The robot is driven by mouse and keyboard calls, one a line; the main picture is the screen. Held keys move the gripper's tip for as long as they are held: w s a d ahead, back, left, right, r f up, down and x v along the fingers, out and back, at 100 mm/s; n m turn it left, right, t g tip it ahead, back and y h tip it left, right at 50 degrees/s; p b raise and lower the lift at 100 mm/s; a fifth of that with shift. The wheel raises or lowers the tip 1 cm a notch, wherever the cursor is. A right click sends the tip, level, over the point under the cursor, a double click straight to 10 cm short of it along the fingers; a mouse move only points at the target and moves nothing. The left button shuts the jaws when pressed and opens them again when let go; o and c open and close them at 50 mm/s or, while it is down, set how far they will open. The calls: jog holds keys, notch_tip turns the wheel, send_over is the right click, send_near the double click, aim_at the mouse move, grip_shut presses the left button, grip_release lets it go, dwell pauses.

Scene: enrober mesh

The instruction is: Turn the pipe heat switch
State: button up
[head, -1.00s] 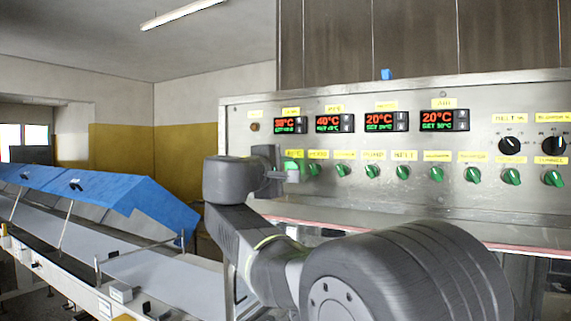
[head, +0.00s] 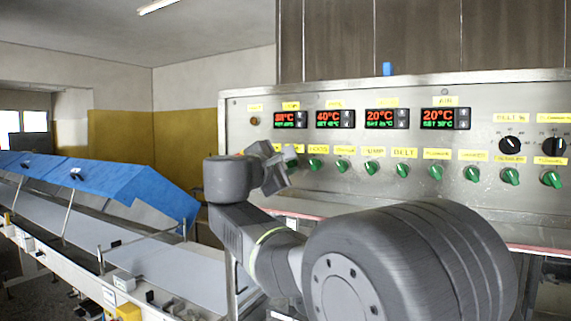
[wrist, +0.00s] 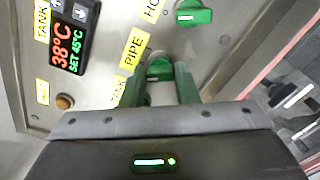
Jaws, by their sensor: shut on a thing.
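The pipe heat switch is a green knob (wrist: 159,70) beside the yellow PIPE label (wrist: 134,48) in the wrist view. My gripper (wrist: 160,88) is shut on it, with one green finger on each side and the knob between the tips. In the head view my gripper (head: 284,168) is tilted at the left end of the knob row. It covers much of the switch there, so the knob's exact angle is hard to read.
A neighbouring green knob (wrist: 194,14) is close above in the wrist view. The steel panel (head: 235,150) holds several more green knobs, red displays (head: 335,118) and two black dials (head: 509,145). A conveyor with blue covers (head: 110,185) is at left.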

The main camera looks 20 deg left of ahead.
jog(key=shift+f, duration=0.1)
jog(key=shift+c, duration=0.2)
jog(key=o, duration=1)
jog(key=s+a+b, duration=0.1)
jog(key=s+b, duration=0.2)
jog(key=s, duration=1)
jog(key=shift+s, duration=0.4)
jog(key=shift+w, duration=0.1)
jog(key=w+p, duration=0.1)
jog(key=w, duration=0.3)
jog(key=w+p, duration=0.1)
jog(key=w, duration=0.4)
jog(key=w+d+p, duration=0.1)
jog(key=w, duration=0.3)
jog(key=shift+w, duration=0.3)
jog(key=shift+s, duration=0.1)
